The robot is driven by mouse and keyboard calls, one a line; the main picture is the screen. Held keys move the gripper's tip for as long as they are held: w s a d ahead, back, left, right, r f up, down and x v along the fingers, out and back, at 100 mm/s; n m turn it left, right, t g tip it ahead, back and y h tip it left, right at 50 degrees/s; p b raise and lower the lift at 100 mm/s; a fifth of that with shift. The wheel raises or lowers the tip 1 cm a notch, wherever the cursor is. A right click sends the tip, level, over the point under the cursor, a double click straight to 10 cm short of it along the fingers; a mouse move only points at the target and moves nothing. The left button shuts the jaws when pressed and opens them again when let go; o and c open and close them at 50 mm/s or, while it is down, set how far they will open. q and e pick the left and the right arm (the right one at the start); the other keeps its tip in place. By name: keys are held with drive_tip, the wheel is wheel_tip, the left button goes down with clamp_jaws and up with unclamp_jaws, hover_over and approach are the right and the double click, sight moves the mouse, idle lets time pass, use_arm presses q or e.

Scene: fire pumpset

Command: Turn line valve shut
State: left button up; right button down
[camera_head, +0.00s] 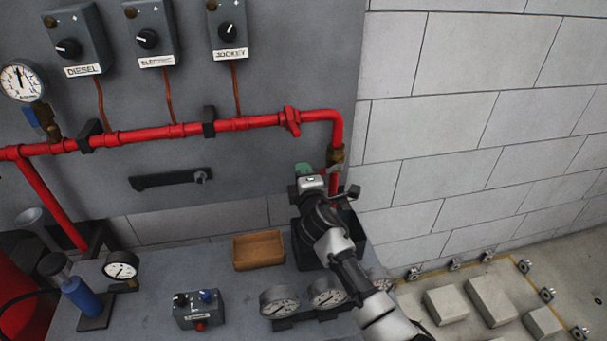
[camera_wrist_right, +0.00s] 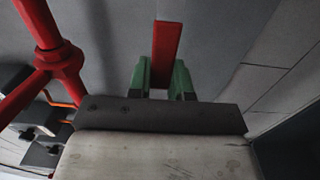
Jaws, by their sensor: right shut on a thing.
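The line valve (camera_head: 336,155) is a brass fitting on the downturned right end of the red pipe in the head view. My right gripper (camera_head: 304,168) is just left of it, and its wrist hides much of the area below. In the right wrist view, a flat red lever (camera_wrist_right: 168,45) stands between the green fingers of my right gripper (camera_wrist_right: 161,78). The gripper is shut on this lever. The lever's joint with the valve is hidden. My left gripper is not in view.
The red pipe (camera_head: 185,131) runs along the grey panel (camera_head: 270,70). Below are a bench (camera_head: 150,305), a wooden tray (camera_head: 258,251), a small control box (camera_head: 199,309) and gauges (camera_head: 279,302). A block wall (camera_head: 450,130) stands close on the right.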

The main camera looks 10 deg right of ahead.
drive_tip(key=shift+f, duration=0.1)
drive_tip(key=c, duration=1)
unclamp_jaws()
drive_tip(key=s, duration=1)
drive_tip(key=shift+s+d, duration=0.2)
drive_tip(key=shift+s, duration=0.2)
